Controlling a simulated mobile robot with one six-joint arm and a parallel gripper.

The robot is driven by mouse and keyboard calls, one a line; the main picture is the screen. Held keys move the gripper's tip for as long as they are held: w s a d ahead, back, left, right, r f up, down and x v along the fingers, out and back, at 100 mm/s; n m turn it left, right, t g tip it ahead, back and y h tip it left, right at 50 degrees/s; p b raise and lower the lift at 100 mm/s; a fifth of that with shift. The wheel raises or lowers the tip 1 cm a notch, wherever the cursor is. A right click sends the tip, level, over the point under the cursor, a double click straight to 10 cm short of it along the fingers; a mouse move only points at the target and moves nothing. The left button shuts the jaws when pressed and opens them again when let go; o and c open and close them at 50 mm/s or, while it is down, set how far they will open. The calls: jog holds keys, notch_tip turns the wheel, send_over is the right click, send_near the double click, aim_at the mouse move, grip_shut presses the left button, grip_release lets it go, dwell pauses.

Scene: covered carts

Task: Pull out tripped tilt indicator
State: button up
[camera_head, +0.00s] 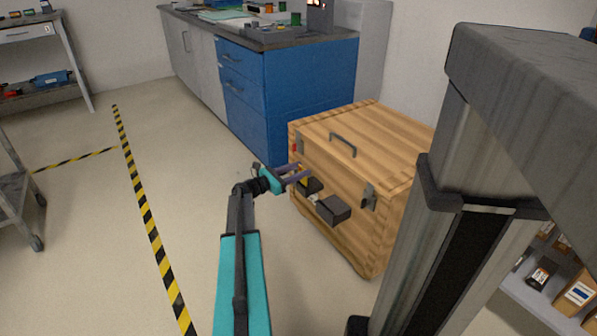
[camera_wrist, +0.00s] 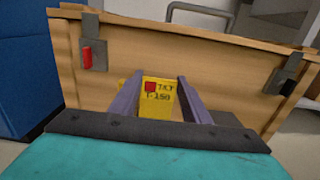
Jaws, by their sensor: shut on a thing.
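The tilt indicator (camera_wrist: 158,98) is a small yellow block with a red square and dark lettering that reads like "TILT". It is at the front face of a wooden crate (camera_head: 345,135), which also fills the wrist view (camera_wrist: 130,55). My gripper (camera_wrist: 156,92) has its two purple fingers on either side of the indicator and is shut on it. In the head view my gripper (camera_head: 300,174) reaches the crate's front from the left, and the indicator is mostly hidden there. I cannot tell whether the indicator is still seated in its holder.
A dark box (camera_head: 333,209) juts from the crate front, right of my gripper. Metal latches (camera_head: 369,197) and a top handle (camera_head: 342,145) are on the crate. A blue cabinet (camera_head: 300,90) stands behind. A shelf with boxes (camera_head: 560,285) is at right.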

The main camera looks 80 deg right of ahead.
jog(key=shift+r+p, duration=0.3)
jog(key=shift+r, duration=0.15)
dwell(0.5)
